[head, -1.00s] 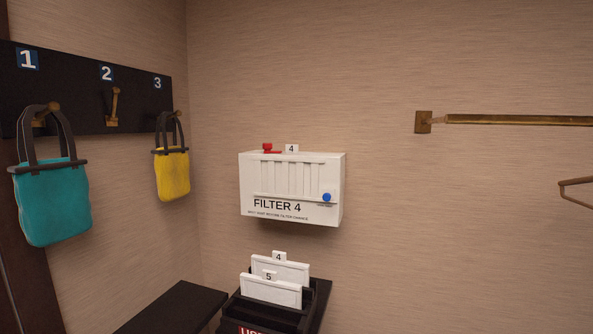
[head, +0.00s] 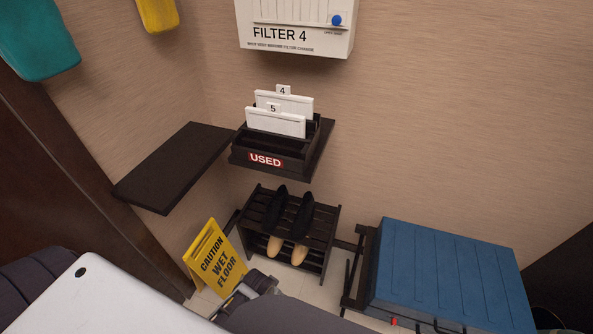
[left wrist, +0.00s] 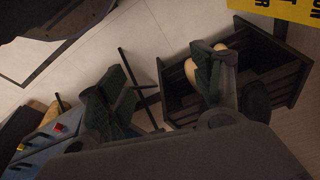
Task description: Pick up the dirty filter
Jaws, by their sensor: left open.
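Two white filter panels stand upright in a black tray (head: 237,160) marked USED: a rear one tagged 4 (head: 298,104) and a front one tagged 5 (head: 275,123). Their lower parts are hidden by the tray. Above on the wall is a white box (head: 290,35) labelled FILTER 4, with a blue knob (head: 336,20); its top is cut off. Which filter is dirty I cannot tell. My left gripper (left wrist: 160,62) is open and empty in the left wrist view, above the floor near the shoe rack, well below the tray. My right gripper is not in view.
A dark shelf (head: 170,165) juts out left of the tray. Below are a shoe rack (head: 319,240) with dark shoes, a yellow wet-floor sign (head: 215,258) and a blue suitcase (head: 445,270) on a stand. Teal (head: 38,45) and yellow (head: 157,14) bags hang upper left.

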